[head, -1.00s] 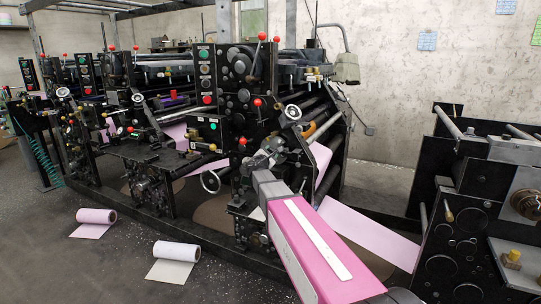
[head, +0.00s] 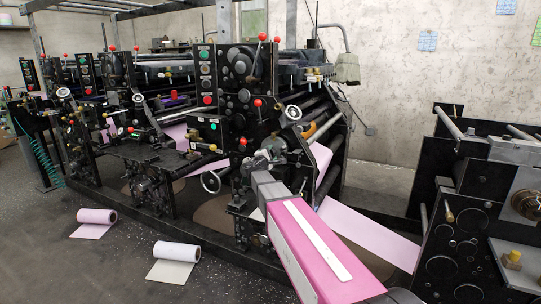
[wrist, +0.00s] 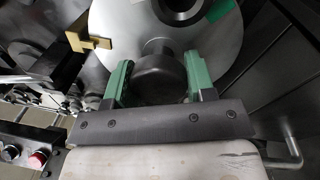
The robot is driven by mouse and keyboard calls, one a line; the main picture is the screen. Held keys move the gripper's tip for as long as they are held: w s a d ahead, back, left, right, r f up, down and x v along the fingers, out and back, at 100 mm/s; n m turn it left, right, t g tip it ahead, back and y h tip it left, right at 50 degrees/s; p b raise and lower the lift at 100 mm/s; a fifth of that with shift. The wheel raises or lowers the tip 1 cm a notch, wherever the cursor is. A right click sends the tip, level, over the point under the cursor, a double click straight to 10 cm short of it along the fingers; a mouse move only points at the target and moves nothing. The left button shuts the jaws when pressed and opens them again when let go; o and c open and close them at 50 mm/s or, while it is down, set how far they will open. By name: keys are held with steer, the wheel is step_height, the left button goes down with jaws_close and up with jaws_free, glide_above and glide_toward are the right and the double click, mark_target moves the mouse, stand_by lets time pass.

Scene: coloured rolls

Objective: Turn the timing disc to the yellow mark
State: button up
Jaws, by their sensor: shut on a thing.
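The timing disc (wrist: 125,25) is a pale grey metal disc in the upper part of the wrist view, with a dark hub at its top. A dark round knob (wrist: 158,75) stands out from its lower part. My gripper (wrist: 160,88) is shut on this knob, one green finger on each side. A green patch (wrist: 222,8) shows on the disc at the upper right. A brass-coloured pointer (wrist: 90,42) reaches the disc's left edge. I cannot make out a separate yellow mark. In the head view my gripper (head: 266,152) is at the black press, and the disc is too hidden to tell.
Black press frames with levers and handwheels (head: 210,181) surround my gripper. A control box with red and green buttons (wrist: 38,158) is at the wrist view's lower left. Paper rolls (head: 177,250) lie on the floor at left. Pink web (head: 365,230) runs at right.

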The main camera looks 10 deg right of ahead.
steer(key=o, duration=1)
steer(key=shift+s, duration=0.1)
steer(key=v, duration=1)
steer(key=shift+s+a, duration=0.2)
steer(key=shift+a, duration=0.1)
steer(key=shift+s, duration=0.1)
